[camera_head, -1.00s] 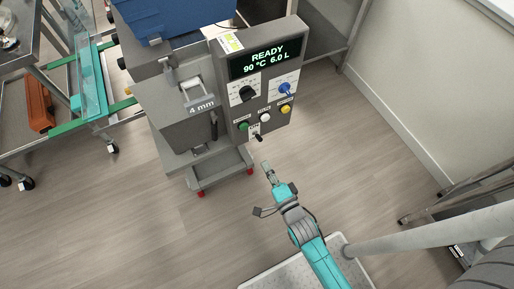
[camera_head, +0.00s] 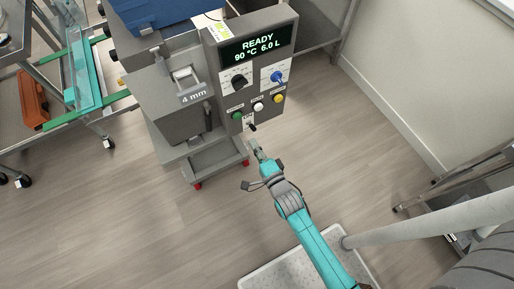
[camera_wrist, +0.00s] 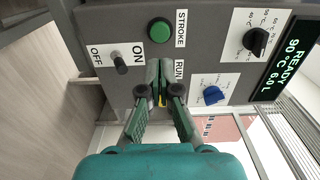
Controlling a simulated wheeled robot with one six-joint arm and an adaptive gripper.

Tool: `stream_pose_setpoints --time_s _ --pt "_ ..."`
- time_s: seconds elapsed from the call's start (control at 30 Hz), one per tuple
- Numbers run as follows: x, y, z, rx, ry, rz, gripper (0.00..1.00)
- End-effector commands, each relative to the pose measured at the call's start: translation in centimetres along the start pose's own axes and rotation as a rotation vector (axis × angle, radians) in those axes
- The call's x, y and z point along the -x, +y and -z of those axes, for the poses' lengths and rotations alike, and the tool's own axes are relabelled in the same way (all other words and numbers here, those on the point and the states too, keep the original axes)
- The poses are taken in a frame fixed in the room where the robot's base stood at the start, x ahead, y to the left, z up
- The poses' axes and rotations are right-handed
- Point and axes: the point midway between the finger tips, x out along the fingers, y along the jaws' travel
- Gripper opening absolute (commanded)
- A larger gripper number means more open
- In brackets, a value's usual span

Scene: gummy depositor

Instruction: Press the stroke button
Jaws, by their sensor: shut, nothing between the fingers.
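The green button (camera_head: 237,115) labelled STROKE is at the lower left of the machine's control panel in the head view. In the wrist view the green button (camera_wrist: 160,30) is round and unobstructed, above my fingertips. My gripper (camera_wrist: 161,68) is shut and empty. Its tips are in front of the panel, beside the RUN label, below the green button in that view. In the head view my gripper (camera_head: 256,147) is just below the panel's lower edge. I cannot tell the gap to the panel.
The on/off toggle (camera_head: 252,127) sits under the buttons. A white button (camera_head: 258,106) and a yellow button (camera_head: 278,97) are right of the green one. The wrist view also shows black (camera_wrist: 255,40) and blue (camera_wrist: 213,95) knobs. The display (camera_head: 257,46) reads READY.

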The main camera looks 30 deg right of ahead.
Motion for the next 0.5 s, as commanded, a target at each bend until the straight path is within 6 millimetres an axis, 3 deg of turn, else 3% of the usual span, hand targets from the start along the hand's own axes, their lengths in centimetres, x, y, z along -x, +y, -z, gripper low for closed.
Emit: stream_pose_setpoints --time_s 0.3,0.5 --pt "-5.7 -0.1 0.0 0.0 0.0 0.001 0.0" --pt "-8.4 0.0 0.0 0.0 0.0 0.0 0.0"
